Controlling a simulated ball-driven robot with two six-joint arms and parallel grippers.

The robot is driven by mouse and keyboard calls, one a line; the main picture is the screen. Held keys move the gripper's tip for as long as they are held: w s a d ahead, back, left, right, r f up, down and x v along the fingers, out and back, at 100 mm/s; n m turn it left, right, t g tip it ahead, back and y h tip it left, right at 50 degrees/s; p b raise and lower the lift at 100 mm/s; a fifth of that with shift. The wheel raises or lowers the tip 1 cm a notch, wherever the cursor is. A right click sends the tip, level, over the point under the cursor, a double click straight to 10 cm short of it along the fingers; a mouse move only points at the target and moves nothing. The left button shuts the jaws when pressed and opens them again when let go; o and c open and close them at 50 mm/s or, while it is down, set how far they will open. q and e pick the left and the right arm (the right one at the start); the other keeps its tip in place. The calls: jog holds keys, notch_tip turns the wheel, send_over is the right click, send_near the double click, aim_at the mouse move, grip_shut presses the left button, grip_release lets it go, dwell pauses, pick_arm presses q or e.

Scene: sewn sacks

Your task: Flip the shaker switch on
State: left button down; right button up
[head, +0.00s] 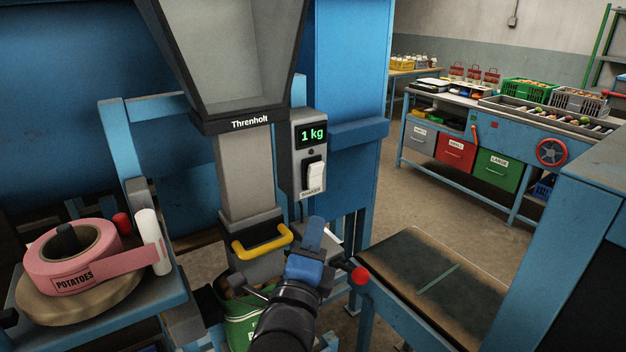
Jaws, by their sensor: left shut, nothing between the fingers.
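The shaker switch (314,176) is a white rocker in a dark frame, on the front of a grey control box (297,150) right of the hopper chute. A small label sits under it; I cannot tell for certain which way the rocker is set. The box's green display (312,134) reads "1 kg". My left gripper (314,230), with blue fingers, is shut and empty. In the picture it is just below the control box, apart from the switch. My right gripper is not in view.
The Threnholt hopper (232,60) has a yellow handle (262,243) below its chute. A green sack (240,325) is partly hidden behind my arm. A red-knobbed lever (359,275) stands by a dark conveyor belt (430,280). A pink tape roll (60,270) lies at left.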

pick_arm(q)
jog(key=p, duration=0.2)
send_near(317, 167)
jog(key=w+d, duration=0.2)
jog(key=d, duration=0.1)
jog(key=shift+w+a+r+p, duration=0.3)
jog(key=shift+w+a, duration=0.2)
jog(key=shift+w, duration=0.4)
jog(key=shift+w+a+r+p, duration=0.15)
jog(key=shift+w+a+r, duration=0.3)
jog(key=shift+w, duration=0.45)
jog(key=shift+f, duration=0.1)
